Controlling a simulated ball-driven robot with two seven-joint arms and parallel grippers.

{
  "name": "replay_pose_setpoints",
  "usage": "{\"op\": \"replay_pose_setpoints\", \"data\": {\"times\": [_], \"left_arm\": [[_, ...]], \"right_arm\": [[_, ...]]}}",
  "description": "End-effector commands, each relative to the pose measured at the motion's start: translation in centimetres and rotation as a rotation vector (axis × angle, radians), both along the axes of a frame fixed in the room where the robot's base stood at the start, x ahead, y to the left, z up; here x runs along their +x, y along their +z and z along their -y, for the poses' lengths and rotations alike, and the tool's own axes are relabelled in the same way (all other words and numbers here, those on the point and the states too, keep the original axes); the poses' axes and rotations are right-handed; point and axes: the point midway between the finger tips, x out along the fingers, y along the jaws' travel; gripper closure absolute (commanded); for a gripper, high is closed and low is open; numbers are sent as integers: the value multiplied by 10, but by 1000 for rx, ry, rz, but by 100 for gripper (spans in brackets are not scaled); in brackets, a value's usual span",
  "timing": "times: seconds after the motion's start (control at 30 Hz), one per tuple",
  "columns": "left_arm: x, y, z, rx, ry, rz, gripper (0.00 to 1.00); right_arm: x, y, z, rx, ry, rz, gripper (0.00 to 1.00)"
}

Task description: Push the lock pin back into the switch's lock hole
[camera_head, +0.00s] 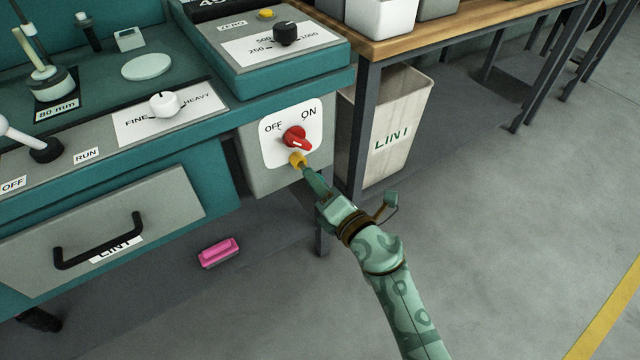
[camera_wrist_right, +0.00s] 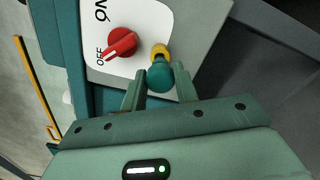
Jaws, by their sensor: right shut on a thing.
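The switch is a red knob (camera_head: 296,138) on a white OFF/ON plate (camera_head: 275,150) on the grey box front. In the wrist view the red knob (camera_wrist_right: 121,43) has its pale mark toward OFF. A yellow collar (camera_head: 297,159) sits just below the knob. My right gripper (camera_head: 315,183) reaches up to it from the lower right. In the wrist view my right gripper (camera_wrist_right: 160,88) is shut on the lock pin's round teal head (camera_wrist_right: 160,76), which lines up with the yellow collar (camera_wrist_right: 159,52).
A LINT bin (camera_head: 388,130) stands right of the switch box under a wooden bench (camera_head: 440,36). A LINT drawer (camera_head: 110,225) with a black handle is at left. A pink object (camera_head: 219,253) lies on the floor. The floor at right is clear.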

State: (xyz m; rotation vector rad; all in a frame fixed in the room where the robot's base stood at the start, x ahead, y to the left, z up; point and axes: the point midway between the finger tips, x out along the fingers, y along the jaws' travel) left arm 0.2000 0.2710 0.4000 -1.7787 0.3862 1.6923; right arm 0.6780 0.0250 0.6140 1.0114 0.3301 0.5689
Motion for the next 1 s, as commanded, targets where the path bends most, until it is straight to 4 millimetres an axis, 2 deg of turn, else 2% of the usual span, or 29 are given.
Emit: {"op": "replay_pose_setpoints", "data": {"times": [1.0], "left_arm": [[0, 1, 0, -1, 0, 1, 100]], "right_arm": [[9, 0, -7, 0, 0, 0, 100]]}}
